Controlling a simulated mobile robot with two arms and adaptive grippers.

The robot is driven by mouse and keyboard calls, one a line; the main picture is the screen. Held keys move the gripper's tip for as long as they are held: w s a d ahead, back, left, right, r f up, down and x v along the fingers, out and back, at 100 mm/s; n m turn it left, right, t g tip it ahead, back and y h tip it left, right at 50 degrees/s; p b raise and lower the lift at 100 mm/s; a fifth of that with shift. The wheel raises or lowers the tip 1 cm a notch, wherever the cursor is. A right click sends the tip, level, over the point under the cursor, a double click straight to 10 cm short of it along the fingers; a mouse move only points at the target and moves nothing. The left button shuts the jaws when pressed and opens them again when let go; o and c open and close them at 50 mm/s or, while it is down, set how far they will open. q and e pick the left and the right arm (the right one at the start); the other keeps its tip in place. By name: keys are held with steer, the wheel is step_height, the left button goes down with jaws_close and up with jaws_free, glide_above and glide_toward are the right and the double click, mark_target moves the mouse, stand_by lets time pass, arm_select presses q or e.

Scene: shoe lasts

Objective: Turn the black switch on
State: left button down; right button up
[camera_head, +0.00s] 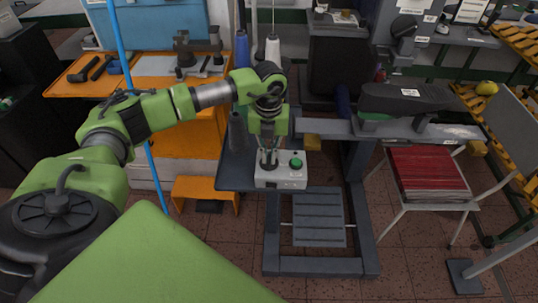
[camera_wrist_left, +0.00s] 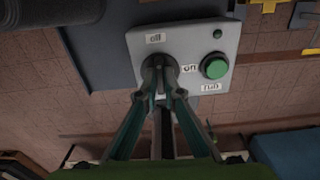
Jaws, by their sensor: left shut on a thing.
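A light grey control box (camera_head: 284,180) sits on the dark workbench in the head view. It has a green button (camera_head: 296,163) on its right side. In the left wrist view the box (camera_wrist_left: 185,42) bears labels "off", "on" and "run", with the green button (camera_wrist_left: 214,66) at the right. My left gripper (camera_wrist_left: 160,68) is shut on the black switch (camera_wrist_left: 160,78), whose knob is mostly hidden between the fingers. The switch's direction is hard to tell. In the head view the left gripper (camera_head: 267,160) points down onto the box's left part. My right gripper is not in view.
The dark workbench (camera_head: 232,178) holds the box, with a dark cone standing behind it. An orange table (camera_head: 140,75) with tools is at the back left. A chair with a red stack (camera_head: 428,172) stands at the right. Tiled floor is open in front.

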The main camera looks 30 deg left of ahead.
arm_select(q)
steer(key=m+b, duration=0.3)
steer(key=m, duration=0.1)
steer(key=shift+f+m+b, duration=0.15)
steer(key=shift+m+b, duration=0.15)
steer(key=shift+b, duration=0.05)
steer(key=m+b, duration=0.3)
steer(key=m, duration=0.2)
steer(key=m+b, duration=0.2)
steer(key=m, duration=0.2)
steer(key=shift+m+b, duration=0.3)
steer(key=shift+b, duration=0.05)
steer(key=shift+r+m+b, duration=0.2)
steer(key=shift+m+b, duration=0.4)
steer(key=shift+m, duration=1)
steer(key=c, duration=2.2)
jaws_free()
